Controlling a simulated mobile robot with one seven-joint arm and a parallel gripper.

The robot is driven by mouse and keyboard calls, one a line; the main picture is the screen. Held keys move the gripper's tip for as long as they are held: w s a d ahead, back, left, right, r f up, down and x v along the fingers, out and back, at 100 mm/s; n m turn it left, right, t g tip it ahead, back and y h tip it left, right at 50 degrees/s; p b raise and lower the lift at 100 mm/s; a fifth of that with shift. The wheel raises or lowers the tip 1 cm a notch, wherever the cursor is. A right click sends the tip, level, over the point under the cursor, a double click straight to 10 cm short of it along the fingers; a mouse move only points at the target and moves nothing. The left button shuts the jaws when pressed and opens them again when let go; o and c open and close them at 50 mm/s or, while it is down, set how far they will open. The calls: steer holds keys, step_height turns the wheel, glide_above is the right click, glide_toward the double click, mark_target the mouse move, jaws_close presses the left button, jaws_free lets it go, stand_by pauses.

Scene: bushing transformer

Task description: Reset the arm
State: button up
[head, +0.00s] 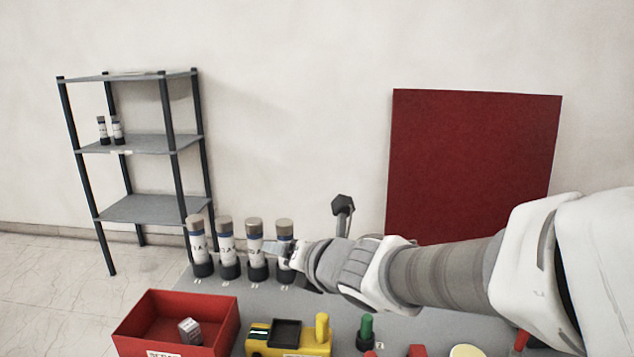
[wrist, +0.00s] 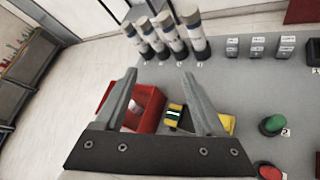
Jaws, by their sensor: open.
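My arm reaches in from the right in the head view, and my gripper (head: 276,249) is above the grey table, in front of the rightmost bushing (head: 285,229). In the wrist view my gripper (wrist: 158,82) shows two fingers spread apart with nothing between them. Several white and grey bushings with black bases stand upright in a row on the table; one is the leftmost bushing (head: 199,245). The arm hides part of the table and the lower part of the rightmost bushing.
A red bin (head: 222,322) holding a small grey block (head: 190,331) and a yellow device (head: 318,345) are at the table front. A green button (head: 366,329) is to their right. A shelf (head: 150,143) stands back left; a red panel (head: 472,160) stands behind.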

steer(key=s+d+m+g+h, duration=0.1)
steer(key=s+d+m+h, duration=0.2)
steer(key=d+m, duration=0.6)
steer(key=s+d+m+h, duration=0.4)
steer(key=d+m, duration=0.3)
steer(key=m, duration=0.4)
steer(key=s+d+f+m+g, duration=0.25)
steer(key=s+m+g, duration=0.25)
steer(key=s+m, duration=0.95)
step_height(320, 180, up, 14)
steer(key=p, duration=1.4)
steer(key=shift+w+m+p, duration=0.35)
steer(key=shift+a, duration=0.1)
